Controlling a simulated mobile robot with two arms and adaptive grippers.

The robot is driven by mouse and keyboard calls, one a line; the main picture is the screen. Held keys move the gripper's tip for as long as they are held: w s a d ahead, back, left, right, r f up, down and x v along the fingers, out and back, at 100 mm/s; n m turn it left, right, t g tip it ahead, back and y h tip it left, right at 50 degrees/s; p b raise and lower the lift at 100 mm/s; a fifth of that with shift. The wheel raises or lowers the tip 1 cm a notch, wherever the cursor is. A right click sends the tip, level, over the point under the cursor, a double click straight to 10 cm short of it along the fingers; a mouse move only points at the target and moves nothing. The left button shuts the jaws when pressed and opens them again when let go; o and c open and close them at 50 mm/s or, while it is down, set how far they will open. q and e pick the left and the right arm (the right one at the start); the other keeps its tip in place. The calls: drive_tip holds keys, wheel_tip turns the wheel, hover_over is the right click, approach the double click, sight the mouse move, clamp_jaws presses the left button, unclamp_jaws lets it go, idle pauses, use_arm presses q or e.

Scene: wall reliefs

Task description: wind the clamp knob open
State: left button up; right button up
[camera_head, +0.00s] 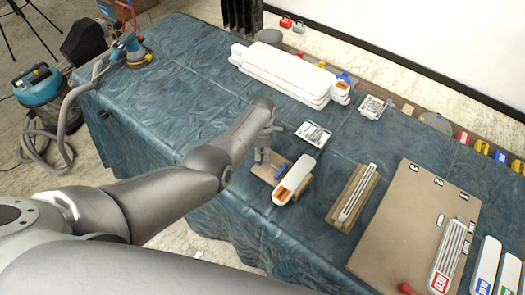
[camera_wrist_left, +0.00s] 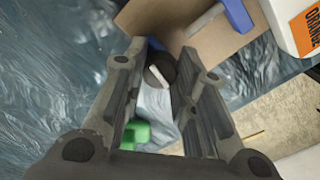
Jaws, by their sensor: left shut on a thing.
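In the left wrist view, a dark round clamp knob (camera_wrist_left: 162,70) sits between the fingertips of my left gripper (camera_wrist_left: 165,75). The gripper is shut on it, with a finger on either side. The clamp shows beyond as a grey bar and a blue part (camera_wrist_left: 237,14) over a brown board (camera_wrist_left: 170,20). In the head view, my left gripper (camera_head: 263,152) reaches down at the small brown board (camera_head: 266,176), beside the blue clamp part (camera_head: 281,171). The knob is hard to make out there. A white piece with an orange label (camera_head: 297,177) lies right beside the clamp. My right gripper is not in view.
The blue-covered table (camera_head: 190,90) has free room at its left. Stacked white pieces (camera_head: 285,72) lie behind. A wooden block with a striped strip (camera_head: 352,195) and a large brown board (camera_head: 410,210) lie to the right. A green thing (camera_wrist_left: 136,132) shows below the left finger.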

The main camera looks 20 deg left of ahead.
sight(262, 153)
use_arm(q)
drive_tip(key=o, duration=1.1)
drive_tip(key=shift+c, duration=0.2)
wheel_tip(262, 153, up, 12)
idle(0.4)
